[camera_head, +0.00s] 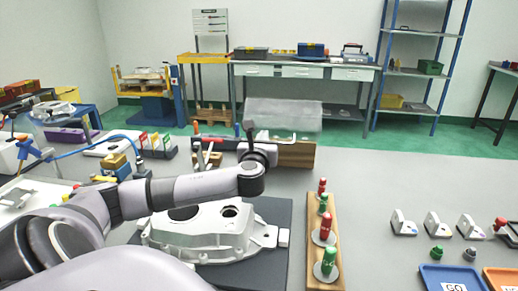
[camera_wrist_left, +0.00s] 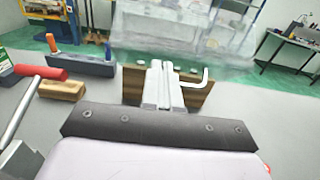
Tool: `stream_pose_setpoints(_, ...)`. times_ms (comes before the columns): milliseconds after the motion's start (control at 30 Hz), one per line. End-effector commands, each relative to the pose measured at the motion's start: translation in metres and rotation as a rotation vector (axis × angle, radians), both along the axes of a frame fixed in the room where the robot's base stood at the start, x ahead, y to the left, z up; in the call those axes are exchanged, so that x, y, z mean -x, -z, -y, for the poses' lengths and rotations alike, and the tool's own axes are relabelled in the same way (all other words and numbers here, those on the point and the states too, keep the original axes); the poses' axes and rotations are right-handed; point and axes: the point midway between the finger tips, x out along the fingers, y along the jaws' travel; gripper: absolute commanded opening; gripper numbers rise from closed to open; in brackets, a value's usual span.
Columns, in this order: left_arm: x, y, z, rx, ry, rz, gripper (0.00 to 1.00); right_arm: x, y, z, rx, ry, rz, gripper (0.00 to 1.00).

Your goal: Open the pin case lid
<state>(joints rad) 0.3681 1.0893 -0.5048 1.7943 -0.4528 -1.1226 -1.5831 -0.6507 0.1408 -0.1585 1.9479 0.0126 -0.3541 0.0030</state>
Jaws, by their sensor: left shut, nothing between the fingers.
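The pin case (camera_head: 297,154) is a wooden block-like box past the grey casting in the head view, and it also shows ahead in the left wrist view (camera_wrist_left: 132,88). Its clear lid (camera_head: 285,114) stands raised and tilted above the back of the case, also seen in the left wrist view (camera_wrist_left: 190,30). Round pin heads and a white L-shaped rod show at the case top. My left gripper (camera_head: 248,128) is at the left end of the case. In the left wrist view its fingers (camera_wrist_left: 160,70) are together and empty, overlapping the case. Whether they touch the lid is unclear. My right gripper is out of view.
The casting (camera_head: 205,236) lies on a dark mat under my left arm. A wooden rack (camera_head: 314,205) with red and green gauges stands to its right. In the left wrist view a red-handled tool (camera_wrist_left: 40,72) is at left. Grey table is clear right of the case.

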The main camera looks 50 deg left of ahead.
Motion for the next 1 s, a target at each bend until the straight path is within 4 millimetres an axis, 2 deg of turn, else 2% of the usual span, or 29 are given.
stream_pose_setpoints(300,0.036,-0.009,0.031,-0.001,0.002,-0.002,0.0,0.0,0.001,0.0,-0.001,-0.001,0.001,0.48)
stream_pose_setpoints(500,0.052,-0.013,0.043,0.0,0.001,-0.001,0.0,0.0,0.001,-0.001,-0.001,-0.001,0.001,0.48)
stream_pose_setpoints(1000,0.057,-0.015,0.048,0.0,0.0,-0.001,0.0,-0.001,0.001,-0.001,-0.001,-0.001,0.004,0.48)
